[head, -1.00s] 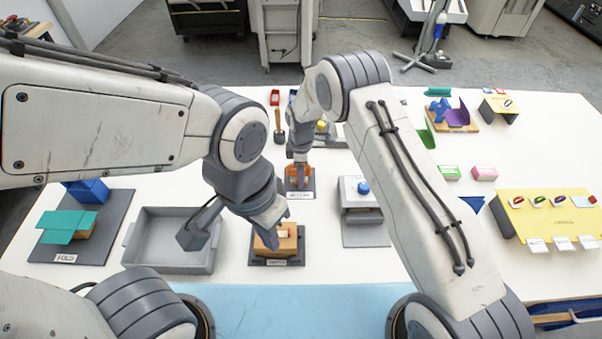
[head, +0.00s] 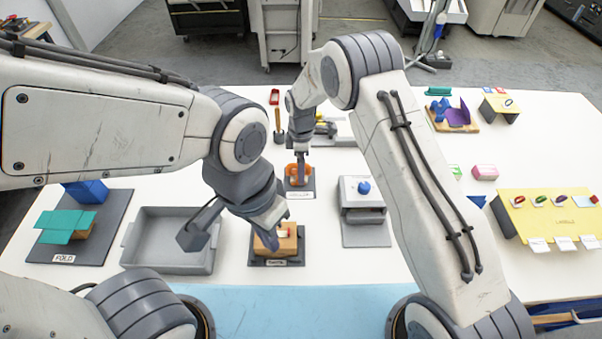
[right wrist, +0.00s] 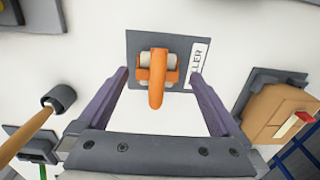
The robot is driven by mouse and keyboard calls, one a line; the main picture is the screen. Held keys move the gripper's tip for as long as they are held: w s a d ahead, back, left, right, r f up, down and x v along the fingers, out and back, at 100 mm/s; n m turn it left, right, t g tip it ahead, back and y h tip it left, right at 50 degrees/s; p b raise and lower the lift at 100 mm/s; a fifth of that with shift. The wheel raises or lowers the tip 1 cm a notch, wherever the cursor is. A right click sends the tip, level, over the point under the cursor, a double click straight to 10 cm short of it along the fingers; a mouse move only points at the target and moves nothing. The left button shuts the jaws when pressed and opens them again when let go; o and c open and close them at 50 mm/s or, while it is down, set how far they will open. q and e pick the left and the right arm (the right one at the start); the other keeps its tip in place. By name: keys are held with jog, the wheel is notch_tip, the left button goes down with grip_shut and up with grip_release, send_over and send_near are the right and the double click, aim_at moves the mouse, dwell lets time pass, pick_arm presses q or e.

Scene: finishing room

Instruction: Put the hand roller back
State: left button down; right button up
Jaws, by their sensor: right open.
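The orange hand roller (head: 299,171) rests on a small dark grey mat labelled "ROLLER" (head: 300,194). In the right wrist view the roller (right wrist: 156,75) lies on that mat (right wrist: 138,45), its handle pointing toward my wrist. My right gripper (right wrist: 157,75) is open, its two fingers apart on either side of the roller, with clear gaps between. My left gripper (head: 280,222) hangs over a brown carton (head: 267,245) on a dark stand. Its jaws are partly hidden and I cannot tell whether they are open.
A grey empty tray (head: 172,243) stands left of the carton. A grey device with a blue knob (head: 363,205) stands to the right. A dark mat labelled "FOLD" (head: 64,258) holds a teal-flapped box.

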notch_tip(320, 180, up, 8)
jog(key=shift+w+f+b, duration=0.1)
jog(key=shift+b, duration=1)
jog(key=shift+r, duration=0.45)
jog(key=shift+d+r, duration=0.1)
jog(key=shift+d, duration=0.1)
jog(key=s+d+r+m+t, duration=0.1)
jog(key=s+d+r+m, duration=0.1)
jog(key=s+d+m, duration=0.75)
jog(key=s+d+r+m+t, duration=0.2)
jog(key=s+d+r+m, duration=0.1)
jog(key=s+d+m, duration=0.7)
jog(key=s+a+r+n+g+y+b, duration=0.1)
jog(key=s+a+r+n+g+b, duration=0.1)
jog(key=s+a+n, duration=0.6)
jog(key=s+a+r+g, duration=0.1)
jog(key=s+a, duration=0.5)
jog(key=a, duration=0.1)
jog(key=shift+s+a+r+n, duration=0.2)
jog(key=shift+a+n, duration=0.1)
jog(key=shift+n, duration=0.05)
